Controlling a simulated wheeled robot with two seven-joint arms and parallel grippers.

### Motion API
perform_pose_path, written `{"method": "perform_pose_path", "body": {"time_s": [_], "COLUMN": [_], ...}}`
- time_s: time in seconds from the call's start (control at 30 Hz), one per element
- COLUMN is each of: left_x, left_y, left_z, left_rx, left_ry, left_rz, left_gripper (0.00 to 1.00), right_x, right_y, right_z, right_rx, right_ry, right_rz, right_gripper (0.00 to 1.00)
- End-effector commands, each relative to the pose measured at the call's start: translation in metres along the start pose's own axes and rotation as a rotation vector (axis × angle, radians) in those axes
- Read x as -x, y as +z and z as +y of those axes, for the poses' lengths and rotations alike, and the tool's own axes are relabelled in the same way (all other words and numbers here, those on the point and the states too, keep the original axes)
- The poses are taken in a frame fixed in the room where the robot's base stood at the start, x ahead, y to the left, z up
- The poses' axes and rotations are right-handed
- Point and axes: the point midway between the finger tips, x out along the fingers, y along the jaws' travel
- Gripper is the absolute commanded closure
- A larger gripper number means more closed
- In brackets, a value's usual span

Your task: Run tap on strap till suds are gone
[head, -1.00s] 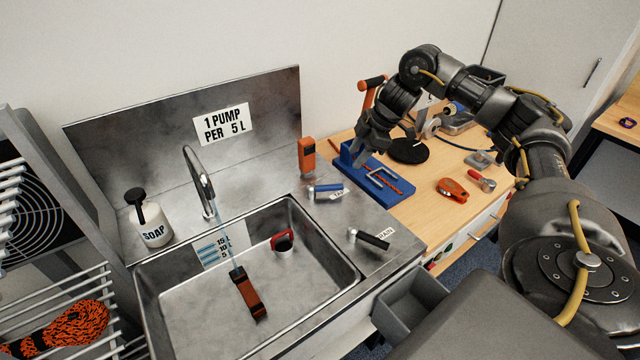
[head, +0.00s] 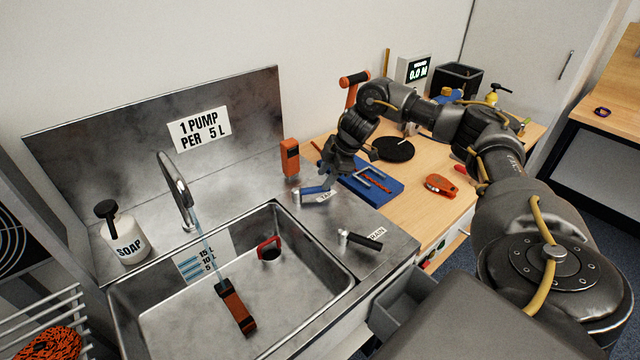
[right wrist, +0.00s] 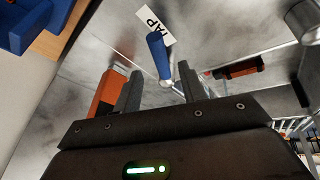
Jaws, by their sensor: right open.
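The strap (head: 235,307), a folded orange and black bundle, lies in the steel sink (head: 345,298). A thin water stream (head: 208,255) from the faucet (head: 176,187) falls on its upper end. I can make out no clear suds on it. My right gripper (head: 330,176) is open just above the lever. In the right wrist view the lever (right wrist: 158,52) shows just beyond the open fingers (right wrist: 158,88). Contact cannot be told. My left gripper is out of view.
A black drain lever (head: 361,241) sits at the sink's right. An orange box (head: 289,158) stands behind the tap lever. A soap pump (head: 124,240) is at the left. A blue fixture (head: 385,192) lies on the wooden bench.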

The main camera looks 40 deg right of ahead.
Motion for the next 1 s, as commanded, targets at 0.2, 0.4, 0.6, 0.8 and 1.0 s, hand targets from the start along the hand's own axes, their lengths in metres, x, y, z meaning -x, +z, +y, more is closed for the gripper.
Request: {"method": "perform_pose_path", "body": {"time_s": [0.2, 0.4, 0.6, 0.8, 1.0], "left_x": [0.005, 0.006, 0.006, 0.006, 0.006], "left_y": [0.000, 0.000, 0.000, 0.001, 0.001], "left_z": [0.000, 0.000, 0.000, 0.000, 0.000], "left_rx": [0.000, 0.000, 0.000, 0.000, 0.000], "left_ry": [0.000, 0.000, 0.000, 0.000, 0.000], "left_rz": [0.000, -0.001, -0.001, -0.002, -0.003], "left_gripper": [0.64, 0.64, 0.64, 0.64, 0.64], "right_x": [-0.031, -0.043, -0.044, -0.044, -0.044], "right_y": [0.001, 0.001, 0.002, 0.002, 0.001], "right_z": [0.000, 0.000, 0.000, 0.000, 0.000], "right_rx": [-0.003, -0.002, -0.002, -0.002, -0.002], "right_ry": [-0.001, 0.001, 0.002, 0.002, 0.002], "right_rz": [-0.001, 0.000, 0.000, 0.000, 0.000], "right_gripper": [0.59, 0.59, 0.59, 0.77, 1.00]}}
